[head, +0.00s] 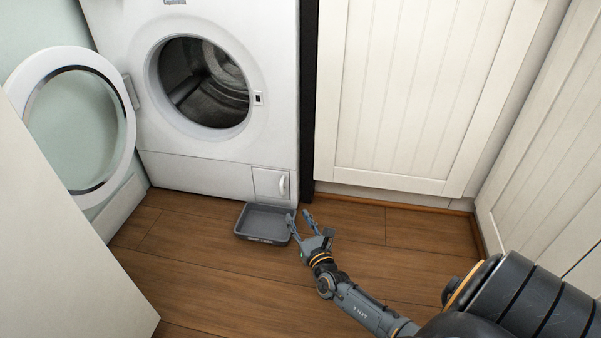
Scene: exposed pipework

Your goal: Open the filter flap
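The filter flap (270,183) is a small white square panel at the lower right of the white washing machine (215,168). It looks closed, with a curved white handle (282,185) on its right side. My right gripper (299,219) is on the floor side of the flap, below and a little right of it. Its two fingers are spread apart with nothing visible between them, and it is apart from the flap. The left finger overlaps the right edge of a grey tray (245,222) in the view. My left gripper is not in view.
The grey tray lies on the wooden floor below the flap and appears empty. The machine's round door (126,130) hangs open at the left. A white cabinet (400,90) stands right of the machine. A white panel (50,240) fills the lower left. Floor (200,270) in front is clear.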

